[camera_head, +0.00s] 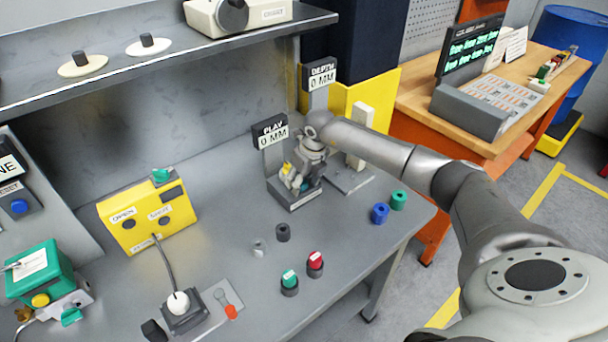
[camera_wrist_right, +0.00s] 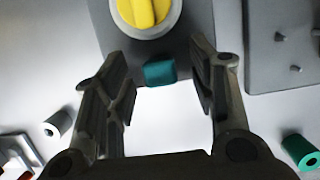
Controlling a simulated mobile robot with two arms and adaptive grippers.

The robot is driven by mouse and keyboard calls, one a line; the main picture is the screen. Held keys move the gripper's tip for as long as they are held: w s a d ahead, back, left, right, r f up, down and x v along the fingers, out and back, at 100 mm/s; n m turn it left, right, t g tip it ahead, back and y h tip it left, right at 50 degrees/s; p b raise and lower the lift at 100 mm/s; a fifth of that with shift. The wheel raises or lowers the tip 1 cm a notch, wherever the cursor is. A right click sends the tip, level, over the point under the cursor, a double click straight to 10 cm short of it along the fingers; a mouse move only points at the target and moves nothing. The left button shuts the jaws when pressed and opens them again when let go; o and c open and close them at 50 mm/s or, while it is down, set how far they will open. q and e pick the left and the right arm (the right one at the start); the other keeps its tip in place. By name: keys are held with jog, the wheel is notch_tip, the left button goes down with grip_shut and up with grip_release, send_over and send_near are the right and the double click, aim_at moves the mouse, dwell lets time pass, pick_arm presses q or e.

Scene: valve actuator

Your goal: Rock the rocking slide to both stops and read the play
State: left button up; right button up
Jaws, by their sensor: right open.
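The play gauge stand (camera_head: 293,200) is on the grey bench, and its sign (camera_head: 270,134) reads "PLAY 0 MM". My right gripper (camera_head: 297,180) reaches down over this stand and partly hides it. In the right wrist view a round yellow knob (camera_wrist_right: 149,10) sits on a dark base plate (camera_wrist_right: 200,15). A small teal block (camera_wrist_right: 160,73) stands at the plate's near edge; I take it for the slide's handle. My right gripper (camera_wrist_right: 160,62) is open around the block, with a visible gap on each side. My left gripper is not in view.
A "DEPTH 0 MM" gauge (camera_head: 319,77) stands behind the play gauge. Capped green (camera_head: 289,280) and red (camera_head: 315,263) pieces stand in front. A yellow button box (camera_head: 147,217) is at left.

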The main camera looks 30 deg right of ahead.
jog(key=c, duration=1)
jog(key=shift+a, duration=0.7)
dwell(1.1)
jog(key=shift+d+b, duration=0.2)
jog(key=shift+b, duration=0.15)
dwell(0.9)
jog(key=shift+w+d+r+b, duration=0.15)
jog(key=shift+d+b, duration=0.2)
jog(key=shift+d, duration=0.75)
dwell(1.3)
